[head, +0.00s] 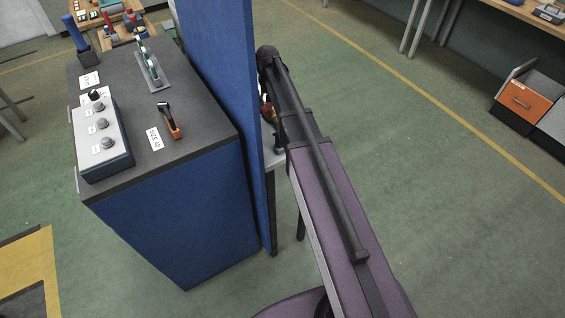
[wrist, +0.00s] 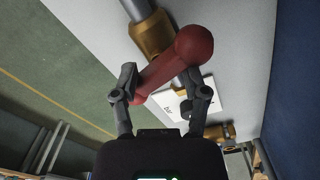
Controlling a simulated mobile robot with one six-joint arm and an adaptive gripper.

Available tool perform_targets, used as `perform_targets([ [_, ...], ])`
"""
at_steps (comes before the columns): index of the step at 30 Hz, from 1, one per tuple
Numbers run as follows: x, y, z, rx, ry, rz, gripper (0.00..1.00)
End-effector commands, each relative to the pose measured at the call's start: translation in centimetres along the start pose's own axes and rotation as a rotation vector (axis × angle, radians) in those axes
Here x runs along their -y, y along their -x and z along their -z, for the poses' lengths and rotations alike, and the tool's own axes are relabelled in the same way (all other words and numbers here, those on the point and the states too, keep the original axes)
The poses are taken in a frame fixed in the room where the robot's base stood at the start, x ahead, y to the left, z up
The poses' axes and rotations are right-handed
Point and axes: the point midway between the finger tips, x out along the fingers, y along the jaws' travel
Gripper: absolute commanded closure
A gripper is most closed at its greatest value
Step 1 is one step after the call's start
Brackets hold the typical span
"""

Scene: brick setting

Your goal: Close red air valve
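The red valve handle (wrist: 172,66) shows in the wrist view as a thick bar with a round knob at its upper right end. It slants across a brass fitting (wrist: 151,33) on a grey pipe (wrist: 136,9). My gripper (wrist: 160,80) is open, with one finger on each side of the handle's lower part. The handle's lower left end is close to the left finger; I cannot tell whether they touch. In the head view a small red part (head: 267,111) shows between the blue panel and my arm; my gripper is mostly hidden there.
A white label (wrist: 206,98) lies behind the right finger. A second brass part (wrist: 222,131) is below it. A tall blue panel (head: 220,70) stands close left of my arm. Beyond it is a bench with a grey knob box (head: 104,137) and an orange-handled part (head: 170,121).

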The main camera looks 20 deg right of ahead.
Motion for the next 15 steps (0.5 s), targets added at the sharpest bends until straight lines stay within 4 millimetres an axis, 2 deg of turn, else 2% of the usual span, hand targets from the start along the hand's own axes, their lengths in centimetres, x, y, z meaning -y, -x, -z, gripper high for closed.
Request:
perform_targets([
  [15,0.00,0.01,0.03,0.000,0.342,0.000,0.43],
])
